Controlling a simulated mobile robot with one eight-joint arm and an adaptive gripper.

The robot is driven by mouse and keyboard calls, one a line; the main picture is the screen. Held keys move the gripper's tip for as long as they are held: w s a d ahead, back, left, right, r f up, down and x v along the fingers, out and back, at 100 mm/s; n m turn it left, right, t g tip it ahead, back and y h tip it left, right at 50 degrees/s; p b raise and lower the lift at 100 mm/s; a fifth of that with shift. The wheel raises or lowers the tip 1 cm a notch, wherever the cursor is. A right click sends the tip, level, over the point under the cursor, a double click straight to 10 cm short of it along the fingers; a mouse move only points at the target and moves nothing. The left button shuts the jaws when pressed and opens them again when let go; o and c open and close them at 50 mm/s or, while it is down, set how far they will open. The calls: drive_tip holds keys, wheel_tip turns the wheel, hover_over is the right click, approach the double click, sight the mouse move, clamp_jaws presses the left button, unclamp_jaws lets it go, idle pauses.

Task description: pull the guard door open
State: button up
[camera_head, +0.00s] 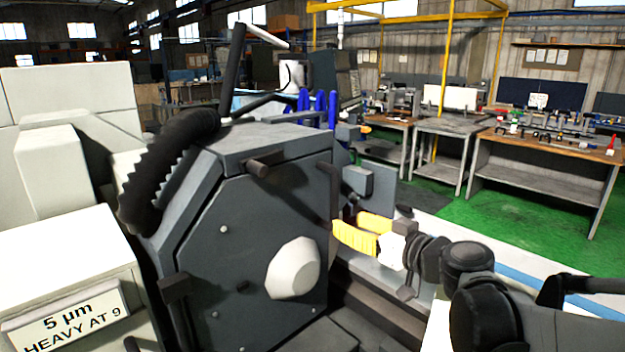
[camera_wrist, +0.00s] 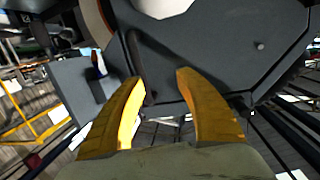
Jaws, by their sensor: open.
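A dark grey faceted panel (camera_head: 240,235) with a pale round boss fills the middle of the head view; it looks like the guard door, though its hinge and seam are not clear. It shows upside down at the top of the wrist view (camera_wrist: 225,50). A dark bar like a handle (camera_head: 331,190) stands out at its right edge. In the wrist view this bar (camera_wrist: 139,55) runs down toward the gap between my fingers, nearer the left one. My gripper (camera_head: 348,226) has yellow fingers, spread open and empty, just right of the panel's edge. Contact cannot be told.
Workbenches (camera_head: 545,165) stand farther off on green floor.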

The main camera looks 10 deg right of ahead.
sight(338, 189)
drive_tip(key=w+d+r+t, duration=0.2)
drive_tip(key=w+d+r, duration=0.1)
drive_tip(key=b+x, duration=0.1)
drive_tip(key=x, duration=0.9)
drive_tip(key=shift+w+f, duration=0.15)
drive_tip(key=shift+w, duration=0.05)
drive_tip(key=shift+s+d, duration=0.1)
clamp_jaws()
